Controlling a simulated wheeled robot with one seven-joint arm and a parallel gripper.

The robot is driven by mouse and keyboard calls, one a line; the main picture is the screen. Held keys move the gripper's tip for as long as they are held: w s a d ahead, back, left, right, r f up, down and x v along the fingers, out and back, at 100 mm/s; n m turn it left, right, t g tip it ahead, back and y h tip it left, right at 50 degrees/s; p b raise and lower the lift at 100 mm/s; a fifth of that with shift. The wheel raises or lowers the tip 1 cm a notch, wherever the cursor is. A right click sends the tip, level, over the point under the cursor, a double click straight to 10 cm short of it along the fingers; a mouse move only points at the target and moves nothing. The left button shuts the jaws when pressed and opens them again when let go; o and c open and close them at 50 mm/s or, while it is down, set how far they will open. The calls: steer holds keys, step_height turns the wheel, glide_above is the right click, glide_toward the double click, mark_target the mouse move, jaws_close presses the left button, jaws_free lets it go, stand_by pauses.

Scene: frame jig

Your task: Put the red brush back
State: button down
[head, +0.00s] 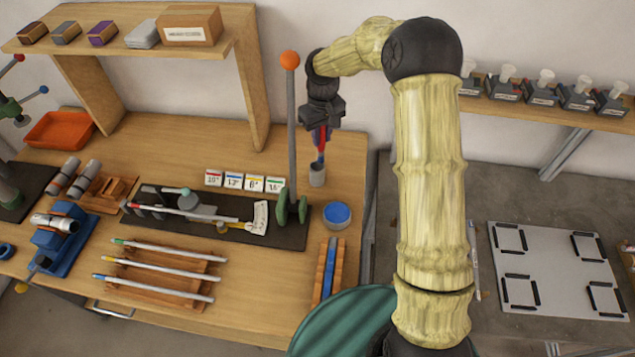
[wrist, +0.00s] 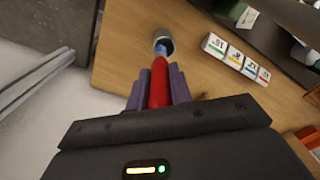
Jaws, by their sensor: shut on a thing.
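My gripper (head: 321,130) is shut on the red brush (wrist: 159,84), near the back of the wooden bench. In the wrist view the brush's red handle lies between the two purple fingers of my gripper (wrist: 158,90), with a pale blue-grey end beyond. The brush points down in the head view (head: 321,148). Its lower end is at the mouth of a small grey cup (head: 317,176), which also shows in the wrist view (wrist: 168,42). I cannot tell how far inside the cup the end reaches.
A grey post with an orange ball (head: 290,60) stands just left of my gripper. Small labelled cards (head: 233,181) stand left of the post. A round tin with blue contents (head: 336,215) is in front of the cup. The bench's right edge is near.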

mark_target(318, 149)
steer(key=shift+w+a+r+n, duration=0.1)
steer(key=shift+a+r+n, duration=0.3)
steer(key=shift+a+n, duration=0.15)
steer(key=shift+f, duration=0.3)
step_height(318, 149, down, 5)
steer(key=shift+w+d+f+p, duration=0.1)
steer(key=shift+d+f+p, duration=0.05)
steer(key=shift+p, duration=0.85)
steer(key=shift+f, duration=0.2)
steer(key=shift+f+p, duration=0.6)
steer(key=shift+f, duration=1.3)
steer(key=shift+f, duration=0.1)
